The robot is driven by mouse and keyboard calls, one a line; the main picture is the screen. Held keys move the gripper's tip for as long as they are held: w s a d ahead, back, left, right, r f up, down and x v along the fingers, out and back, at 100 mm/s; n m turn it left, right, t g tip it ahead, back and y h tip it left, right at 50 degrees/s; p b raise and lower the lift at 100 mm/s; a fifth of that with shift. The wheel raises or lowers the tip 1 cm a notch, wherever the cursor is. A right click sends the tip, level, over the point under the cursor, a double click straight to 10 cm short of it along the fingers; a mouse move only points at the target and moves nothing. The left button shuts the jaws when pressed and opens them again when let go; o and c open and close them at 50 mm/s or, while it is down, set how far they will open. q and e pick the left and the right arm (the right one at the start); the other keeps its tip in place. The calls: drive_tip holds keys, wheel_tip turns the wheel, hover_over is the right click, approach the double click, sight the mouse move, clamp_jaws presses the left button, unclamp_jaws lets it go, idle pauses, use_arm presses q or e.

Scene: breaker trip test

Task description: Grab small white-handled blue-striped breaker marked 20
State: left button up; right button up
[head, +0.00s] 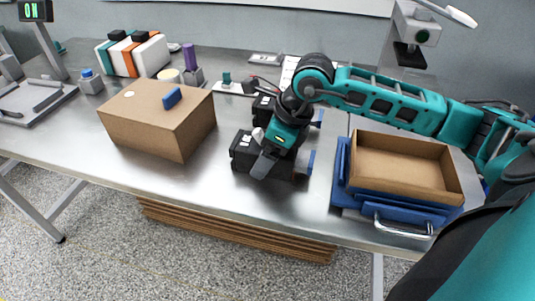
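A black breaker (243,153) sits on the metal bench in the middle of the head view. A small white handle (258,134) shows at its top, and a blue strip (311,161) shows at its right end. A second black breaker (263,107) stands behind it, with another blue strip (319,117) on its right side. My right gripper (264,162) reaches in from the right and is over the front breaker, covering its middle. I cannot tell whether its fingers are closed on anything. The number markings are too small to read. My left gripper is not in view.
A closed cardboard box (150,122) with a blue item (172,98) on top stands left of the breakers. An open cardboard box (405,164) in a blue tray (346,195) stands right. A purple cylinder (189,57) and small fixtures are behind. Bare bench lies in front.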

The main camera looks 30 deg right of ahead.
drive_tip(key=c, duration=1.2)
drive_tip(key=shift+r, duration=0.1)
drive_tip(key=shift+c, duration=0.4)
drive_tip(key=shift+r, duration=0.15)
